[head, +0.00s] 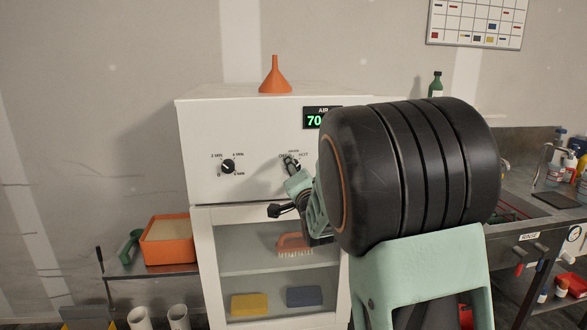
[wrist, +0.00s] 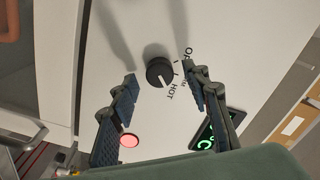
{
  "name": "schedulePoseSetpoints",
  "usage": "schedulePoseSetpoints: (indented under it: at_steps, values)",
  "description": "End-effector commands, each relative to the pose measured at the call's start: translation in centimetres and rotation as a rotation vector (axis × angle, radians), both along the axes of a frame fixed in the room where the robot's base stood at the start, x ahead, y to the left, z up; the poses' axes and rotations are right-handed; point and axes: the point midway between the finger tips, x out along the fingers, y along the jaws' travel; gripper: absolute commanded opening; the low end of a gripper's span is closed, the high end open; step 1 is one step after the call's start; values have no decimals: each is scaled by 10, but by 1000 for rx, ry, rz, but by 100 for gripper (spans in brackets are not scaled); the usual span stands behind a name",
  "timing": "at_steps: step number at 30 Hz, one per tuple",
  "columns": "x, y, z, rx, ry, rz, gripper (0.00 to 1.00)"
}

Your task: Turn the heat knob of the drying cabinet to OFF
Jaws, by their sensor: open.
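The drying cabinet (head: 250,126) is a white box with a control panel above a glazed door. Its heat knob (wrist: 159,72) is round and black, with OFF, a partly covered label and HOT printed beside it. In the wrist view its white pointer line points towards HOT. My gripper (wrist: 160,76) is open, with one finger on each side of the knob and gaps visible between. In the head view my gripper and arm partly cover the heat knob and the panel's right side.
A timer knob (head: 228,167) is left of the heat knob. A green-lit display (head: 314,121) and a red lamp (wrist: 129,141) are nearby on the panel. An orange funnel (head: 275,77) stands on top. A sink bench (head: 535,213) is at the right.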

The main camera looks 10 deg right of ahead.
Motion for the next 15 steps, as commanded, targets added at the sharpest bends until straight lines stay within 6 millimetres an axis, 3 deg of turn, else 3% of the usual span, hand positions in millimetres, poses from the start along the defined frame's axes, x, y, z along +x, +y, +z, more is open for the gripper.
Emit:
schedulePoseSetpoints:
  at_steps: [13, 15]
  values:
    - [9, 0, -1, -1, 1, -1, 43]
    - [9, 0, 0, -1, 0, 0, 35]
